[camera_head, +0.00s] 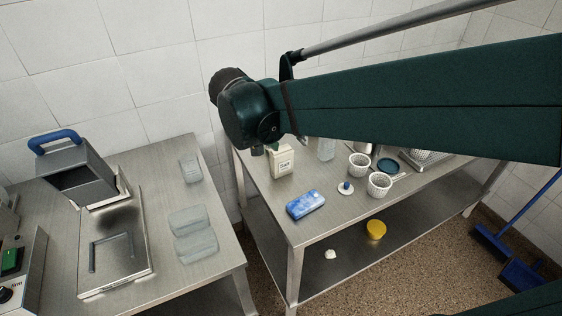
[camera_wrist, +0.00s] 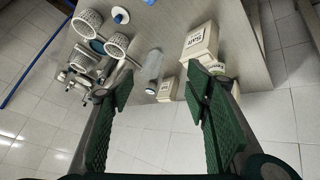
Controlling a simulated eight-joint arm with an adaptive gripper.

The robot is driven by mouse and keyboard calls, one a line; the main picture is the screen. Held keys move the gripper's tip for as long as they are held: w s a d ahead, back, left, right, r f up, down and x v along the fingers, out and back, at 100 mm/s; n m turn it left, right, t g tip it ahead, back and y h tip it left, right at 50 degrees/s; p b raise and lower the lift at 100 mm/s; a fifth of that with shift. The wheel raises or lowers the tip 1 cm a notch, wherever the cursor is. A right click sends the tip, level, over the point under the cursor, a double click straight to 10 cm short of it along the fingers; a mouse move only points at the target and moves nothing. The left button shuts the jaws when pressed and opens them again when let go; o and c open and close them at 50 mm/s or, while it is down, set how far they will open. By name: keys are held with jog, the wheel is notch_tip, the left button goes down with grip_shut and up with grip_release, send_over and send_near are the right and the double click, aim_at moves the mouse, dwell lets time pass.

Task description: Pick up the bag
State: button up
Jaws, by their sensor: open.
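The bag cannot be told for certain. A cream packet with dark lettering (camera_head: 281,161) stands upright on the right-hand metal table; in the wrist view a cream lettered packet (camera_wrist: 200,44) is at the upper right, with more cream packs below it. A blue and white pack (camera_head: 307,204) lies flat near the table's front left corner. A clear bottle-like item (camera_head: 326,149) stands behind; it also shows in the wrist view (camera_wrist: 154,65). My gripper (camera_wrist: 161,85) is open, with nothing between its green pads. In the head view it is mostly hidden by my arm, near the cream packet.
White perforated baskets (camera_head: 380,185) stand right of the blue pack, with a small white and blue item (camera_head: 346,188) between. A yellow tub (camera_head: 376,229) is on the lower shelf. The left table holds clear trays (camera_head: 188,219) and a metal machine with a blue handle (camera_head: 58,140).

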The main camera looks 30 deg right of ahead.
jog(key=w+d+m+g+h, duration=0.1)
jog(key=w+d+m+h, duration=0.1)
jog(key=w+m+h, duration=0.3)
jog(key=m+g+h+p, duration=0.1)
jog(key=m, duration=0.3)
send_over(272, 160)
jog(key=d, duration=0.2)
jog(key=f, duration=1.8)
jog(key=shift+w, duration=0.25)
jog(key=shift+x, duration=1.25)
jog(key=shift+d, duration=0.2)
jog(key=shift+s+r+b+x, duration=0.1)
jog(key=shift+b+x, duration=0.35)
jog(key=shift+x, duration=0.8)
jog(key=shift+s+r+b+x, duration=0.15)
jog(key=shift+b+x, duration=0.25)
jog(key=shift+x, duration=0.8)
jog(key=shift+w+d, duration=0.1)
jog(key=shift+d, duration=0.05)
